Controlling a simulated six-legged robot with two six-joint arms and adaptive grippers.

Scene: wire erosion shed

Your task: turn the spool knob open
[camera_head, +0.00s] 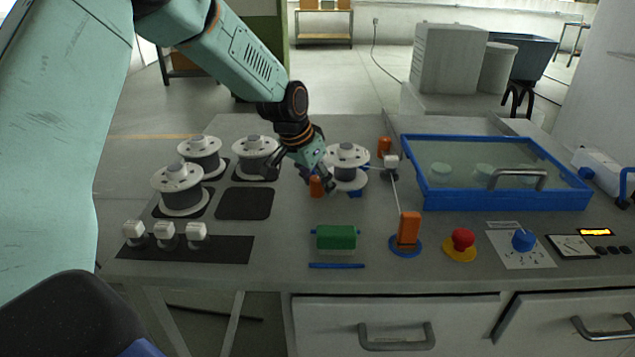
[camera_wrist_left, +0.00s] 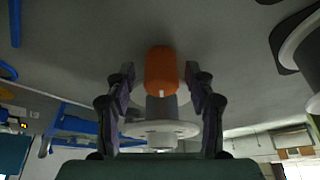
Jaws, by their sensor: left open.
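The spool knob (camera_head: 316,187) is a small orange piece beside the mounted white spool (camera_head: 347,155), partly behind my left gripper (camera_head: 303,176). In the left wrist view the orange knob (camera_wrist_left: 161,68) lies ahead, between the two open fingers of the left gripper (camera_wrist_left: 160,78). Gaps show on both sides of it, so the fingers look apart from it. A pale mark shows on the knob's near end. The white spool (camera_wrist_left: 186,130) shows below it in that view. My right gripper is in neither view.
Three spools (camera_head: 178,187) stand on dark pads at the left, near white blocks (camera_head: 165,235). A green block (camera_head: 336,237), an orange lever (camera_head: 409,229), a red button (camera_head: 462,240) and a blue dial (camera_head: 523,240) line the front. A blue-framed lid (camera_head: 410,185) fills the back right.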

